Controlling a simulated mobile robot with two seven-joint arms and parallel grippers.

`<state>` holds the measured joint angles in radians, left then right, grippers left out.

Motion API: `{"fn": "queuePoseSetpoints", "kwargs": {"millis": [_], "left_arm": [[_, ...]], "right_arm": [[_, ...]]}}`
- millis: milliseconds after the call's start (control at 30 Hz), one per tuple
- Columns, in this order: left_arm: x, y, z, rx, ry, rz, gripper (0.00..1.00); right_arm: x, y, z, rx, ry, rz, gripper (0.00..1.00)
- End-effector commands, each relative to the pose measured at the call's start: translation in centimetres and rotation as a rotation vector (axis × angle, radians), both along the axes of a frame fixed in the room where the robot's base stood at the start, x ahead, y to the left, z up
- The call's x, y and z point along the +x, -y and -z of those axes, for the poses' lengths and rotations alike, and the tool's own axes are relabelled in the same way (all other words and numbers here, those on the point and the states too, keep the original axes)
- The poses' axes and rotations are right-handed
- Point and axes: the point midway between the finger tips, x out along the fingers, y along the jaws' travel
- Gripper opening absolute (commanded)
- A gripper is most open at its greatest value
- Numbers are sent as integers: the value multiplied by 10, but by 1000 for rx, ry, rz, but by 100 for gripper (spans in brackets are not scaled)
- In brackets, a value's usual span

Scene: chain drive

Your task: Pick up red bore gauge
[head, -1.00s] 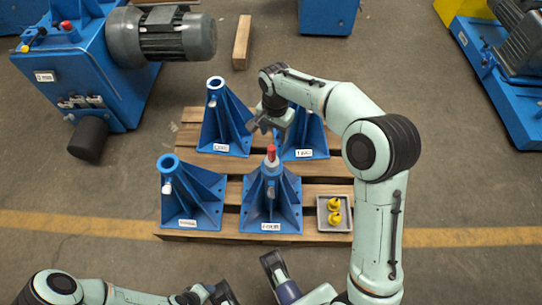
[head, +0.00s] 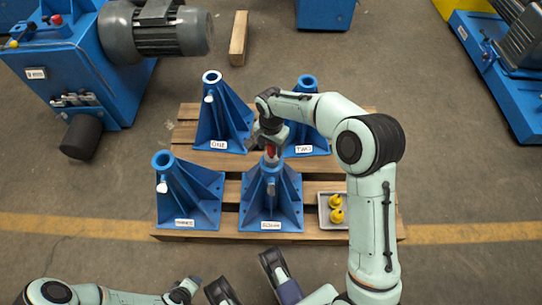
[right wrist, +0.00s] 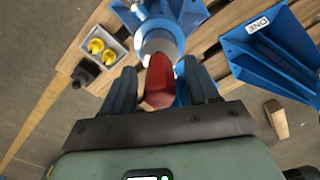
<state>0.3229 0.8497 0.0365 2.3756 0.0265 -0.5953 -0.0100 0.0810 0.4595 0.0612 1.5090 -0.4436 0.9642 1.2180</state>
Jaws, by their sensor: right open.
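The red bore gauge (head: 271,152) stands upright in the top of the front middle blue pedestal (head: 285,205). My right gripper (head: 268,143) is just above and around its red top. In the right wrist view the red handle (right wrist: 158,82) lies between the two open fingers, with the pale round pedestal top beyond it. The fingers are apart, and a gap shows at the left of the handle; contact at the right is unclear. My left arm (head: 100,294) lies along the bottom left edge; its jaw state is not clear.
Other blue pedestals stand close by: front left (head: 185,205), back left (head: 215,125) and back right (head: 310,118). A grey tray (head: 322,222) with yellow pieces (head: 336,215) sits on the wooden pallet (head: 230,188).

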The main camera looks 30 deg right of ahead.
Motion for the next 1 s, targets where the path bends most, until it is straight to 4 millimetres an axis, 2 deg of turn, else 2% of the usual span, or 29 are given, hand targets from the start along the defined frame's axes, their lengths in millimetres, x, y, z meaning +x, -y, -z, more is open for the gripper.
{"fn": "queuePoseSetpoints", "kwargs": {"millis": [33, 100, 300, 367, 400, 500, 867, 1000], "left_arm": [[3, -2, 3, 4, 8, -4, 43], [6, -3, 4, 8, 15, -6, 43], [6, -3, 3, 8, 16, -6, 43], [6, -3, 3, 8, 15, -6, 43], [6, -3, 3, 8, 15, -6, 43], [6, -3, 3, 8, 15, -6, 43], [5, -3, 2, 7, 14, -5, 43], [2, -1, -1, 2, 5, -2, 43]], "right_arm": [[-1, 1, 9, -1, -3, 1, 59], [-1, 1, 13, 0, -2, 2, 59], [0, 1, 12, 0, 0, 2, 59], [0, 1, 12, 0, 0, 2, 40], [0, 1, 12, 0, 0, 2, 27], [0, 1, 12, 0, 0, 2, 0], [1, 0, 9, 1, 3, 1, 0], [1, 0, -1, 0, 6, 0, 0]]}}
